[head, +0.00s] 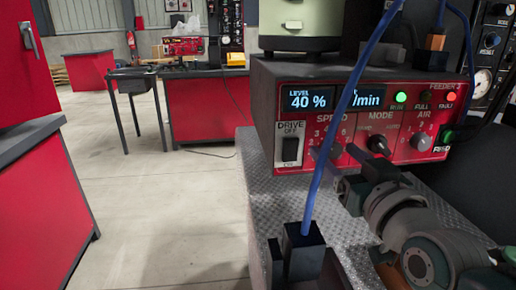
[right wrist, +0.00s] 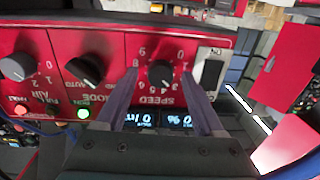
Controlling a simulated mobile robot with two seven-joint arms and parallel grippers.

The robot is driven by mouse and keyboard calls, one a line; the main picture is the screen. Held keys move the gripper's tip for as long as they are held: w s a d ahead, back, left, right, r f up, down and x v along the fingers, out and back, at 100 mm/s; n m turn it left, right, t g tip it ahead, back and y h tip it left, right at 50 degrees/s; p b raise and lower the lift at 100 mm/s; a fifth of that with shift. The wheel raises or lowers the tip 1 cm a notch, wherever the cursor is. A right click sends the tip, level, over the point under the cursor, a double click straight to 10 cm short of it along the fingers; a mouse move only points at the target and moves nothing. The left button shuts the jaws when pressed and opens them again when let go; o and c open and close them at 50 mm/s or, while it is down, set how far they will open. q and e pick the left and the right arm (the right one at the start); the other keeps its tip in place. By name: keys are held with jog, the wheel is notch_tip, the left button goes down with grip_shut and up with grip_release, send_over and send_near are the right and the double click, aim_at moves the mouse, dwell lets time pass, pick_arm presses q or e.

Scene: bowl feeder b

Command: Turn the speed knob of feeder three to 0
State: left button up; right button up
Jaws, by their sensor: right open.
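The feeder three control box (head: 262,110) is red and dark grey, with a FEEDER 3 label at its upper right. Its speed knob (right wrist: 161,73) is black and round, inside a ring of numbers; I cannot clearly tell which number it points at. In the head view the knob (head: 336,150) is partly hidden by my gripper. My right gripper (right wrist: 163,92) is open, with one finger on each side of the knob; contact is unclear. It also shows in the head view (head: 335,164) in front of the panel. My left gripper is not in view.
The mode knob (head: 378,145) and air knob (head: 421,141) sit right of the speed knob, the drive switch (head: 290,150) left. A blue cable (head: 322,160) hangs in front of the panel, partly covering the right display (head: 369,98). The left display (head: 308,98) reads 40 %.

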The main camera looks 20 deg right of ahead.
grip_shut()
dwell(0.5)
